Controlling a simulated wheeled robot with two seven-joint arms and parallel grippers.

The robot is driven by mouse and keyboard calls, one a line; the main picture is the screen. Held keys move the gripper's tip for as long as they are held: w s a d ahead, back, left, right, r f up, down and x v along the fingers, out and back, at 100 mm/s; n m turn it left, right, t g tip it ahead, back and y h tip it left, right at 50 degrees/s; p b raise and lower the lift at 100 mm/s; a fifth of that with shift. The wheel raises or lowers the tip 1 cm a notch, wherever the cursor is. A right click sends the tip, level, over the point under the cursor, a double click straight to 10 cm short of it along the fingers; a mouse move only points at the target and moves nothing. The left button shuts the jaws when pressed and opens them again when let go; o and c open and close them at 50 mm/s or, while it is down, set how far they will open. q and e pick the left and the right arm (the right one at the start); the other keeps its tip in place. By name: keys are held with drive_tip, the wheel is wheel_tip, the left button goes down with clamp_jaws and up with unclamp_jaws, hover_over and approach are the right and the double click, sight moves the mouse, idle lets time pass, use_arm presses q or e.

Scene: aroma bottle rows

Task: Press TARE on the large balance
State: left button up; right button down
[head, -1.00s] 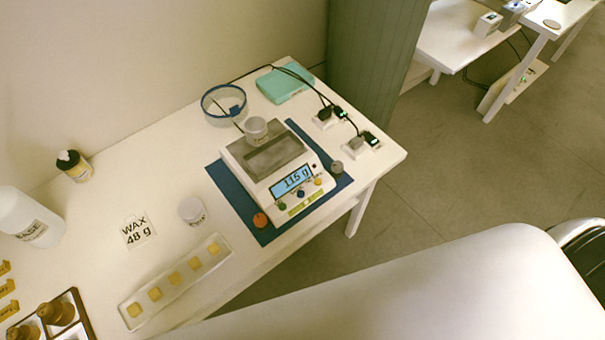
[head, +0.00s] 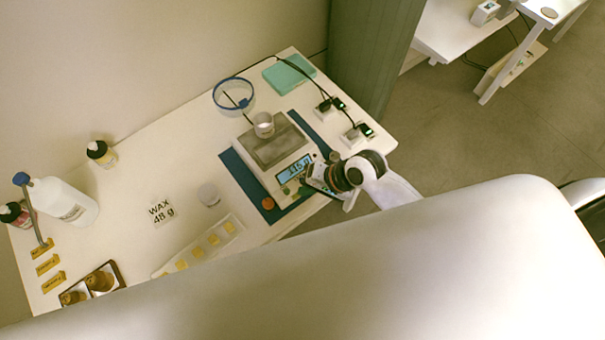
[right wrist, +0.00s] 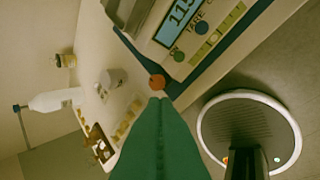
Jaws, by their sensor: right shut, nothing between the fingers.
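The large balance (head: 270,150) stands on a blue mat (head: 240,172). A small cup (head: 263,122) is on its pan, and its lit display (head: 295,168) seems to read 115 g. In the right wrist view the display (right wrist: 182,18) is cut off by the top edge. A blue button (right wrist: 201,28) sits beside the TARE lettering, with a green button (right wrist: 178,55) near it. My right gripper (head: 305,184) is at the balance's front panel and hides part of the buttons. Its green fingers (right wrist: 159,101) are shut and empty, apart from the blue button in the picture. My left gripper is out of view.
An orange round piece (head: 268,203) lies on the mat's front corner. A white jar (head: 208,194), a WAX 48 g card (head: 161,212) and a tray of yellow cubes (head: 229,227) are left of it. Plugs and cables (head: 355,133) lie at the right.

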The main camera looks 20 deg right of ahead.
drive_tip(key=w+d+f+m+t+y, duration=0.1)
drive_tip(key=w+d+m, duration=0.2)
drive_tip(key=w+m, duration=0.5)
drive_tip(key=shift+w+f+m+y, duration=0.2)
drive_tip(key=shift+f+m+y, duration=0.2)
drive_tip(key=shift+m, duration=0.1)
wheel_tip(320, 180, down, 7)
drive_tip(key=b, duration=0.8)
drive_tip(key=shift+r, duration=0.15)
drive_tip(key=shift+f+b, duration=0.5)
drive_tip(key=shift+f, duration=0.55)
drive_tip(key=shift+f, duration=0.4)
